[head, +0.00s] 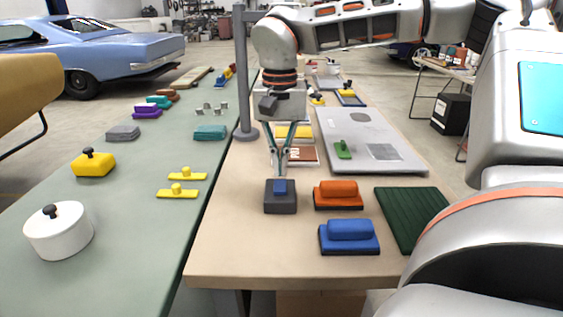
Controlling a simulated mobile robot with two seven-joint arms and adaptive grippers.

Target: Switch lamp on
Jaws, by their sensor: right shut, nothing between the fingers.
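A dark grey box (271,207) with a blue button or rocker (280,187) on top sits on the tan table. I cannot tell whether it is the lamp's switch. My right gripper (281,171) points down just above this box, its fingertips together and empty. The tips are close to the blue part; I cannot tell if they touch it. No lamp or lit bulb can be made out. A grey post (241,80) stands behind the gripper at the table's left edge; its upper end is partly hidden. My left gripper is out of view.
An orange block (337,192), a blue block (349,234) and a dark green ribbed mat (410,215) lie right of the box. A grey panel (385,133) lies behind. A green table (130,235) at left holds a white pot (58,232). The tan table's front left is clear.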

